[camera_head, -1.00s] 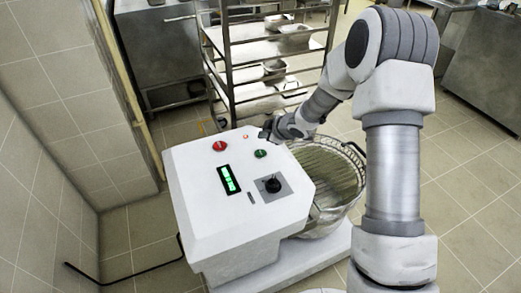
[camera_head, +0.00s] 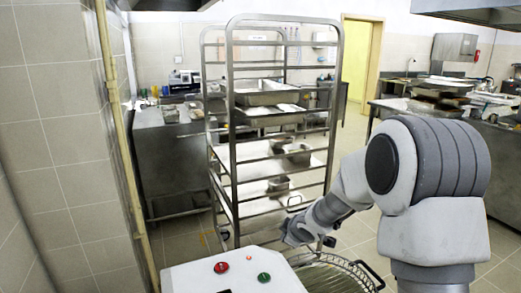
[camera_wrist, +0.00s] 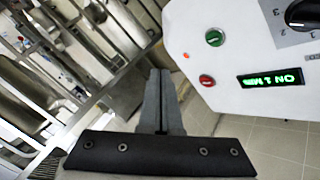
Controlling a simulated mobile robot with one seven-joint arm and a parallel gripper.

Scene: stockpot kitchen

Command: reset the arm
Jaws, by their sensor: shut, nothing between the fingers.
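My gripper (camera_head: 288,240) is above the back right edge of the white machine (camera_head: 190,278) in the head view. In the wrist view its two dark fingers (camera_wrist: 160,78) are pressed together with nothing between them. The machine's green button (camera_wrist: 214,38) and red button (camera_wrist: 207,80) are to the right of the fingers and apart from them. My arm is bent, with the forearm reaching left and down from the elbow.
A metal rack (camera_head: 232,150) with trays stands just behind the machine. A wire-guarded bowl (camera_head: 335,280) is right of the machine, under my forearm. A tiled wall (camera_head: 60,130) is at left, and counters (camera_head: 500,150) are at right.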

